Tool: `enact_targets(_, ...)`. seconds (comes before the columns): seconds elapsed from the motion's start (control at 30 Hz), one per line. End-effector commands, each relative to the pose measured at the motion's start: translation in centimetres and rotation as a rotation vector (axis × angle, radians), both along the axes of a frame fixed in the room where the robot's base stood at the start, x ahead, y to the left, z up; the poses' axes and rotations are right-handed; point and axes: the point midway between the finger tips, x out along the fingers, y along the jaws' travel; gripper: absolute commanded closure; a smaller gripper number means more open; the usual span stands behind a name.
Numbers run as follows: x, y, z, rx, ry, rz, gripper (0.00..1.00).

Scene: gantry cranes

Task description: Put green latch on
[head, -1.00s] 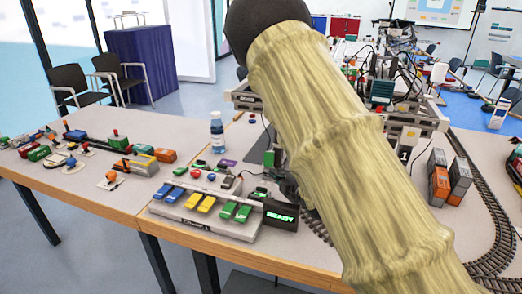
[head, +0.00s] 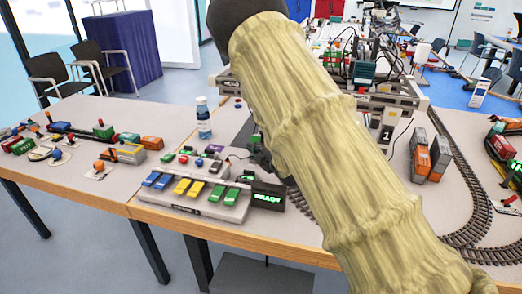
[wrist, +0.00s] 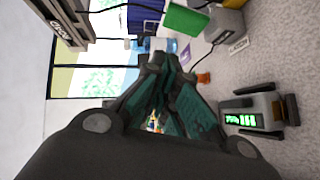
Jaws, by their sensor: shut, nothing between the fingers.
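A light control panel (head: 180,203) stands near the table's front edge. It carries blue, yellow and green paddles in a row. The two green paddles, a left one (head: 216,192) and a right one (head: 231,196), are at its right end. A dark box (head: 268,197) with glowing green letters stands beside them. My gripper (wrist: 166,64) is shut and empty in the wrist view, its fingertips together. A green block (wrist: 186,19) shows beyond the tips, and the box with green lettering (wrist: 241,120) is at right. In the head view my arm hides most of the gripper.
A water bottle (head: 203,118) stands behind the panel. Curved rail track (head: 470,225) and orange-grey wagons (head: 431,155) are to the right. A gantry crane (head: 370,95) stands at the back. Model trains (head: 125,152) occupy the left table.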

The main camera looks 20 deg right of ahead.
Motion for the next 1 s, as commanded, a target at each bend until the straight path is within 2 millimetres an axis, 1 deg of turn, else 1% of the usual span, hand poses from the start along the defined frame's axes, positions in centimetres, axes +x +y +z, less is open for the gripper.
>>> enact_targets(0.03, 0.9, 0.2, -0.1, 0.001, 0.000, 0.001, 1.00)
enact_targets(0.2, 3.7, 0.8, -0.7, 0.001, 0.001, 0.002, 1.00)
enact_targets(0.3, 4.7, -0.2, -1.1, 0.001, 0.001, 0.000, 1.00)
enact_targets(0.4, 5.6, -0.8, -1.3, 0.001, 0.000, 0.001, 1.00)
enact_targets(0.6, 6.5, -1.3, -1.7, 0.000, 0.002, 0.001, 1.00)
enact_targets(1.0, 6.6, -1.6, -1.7, 0.001, 0.002, -0.001, 1.00)
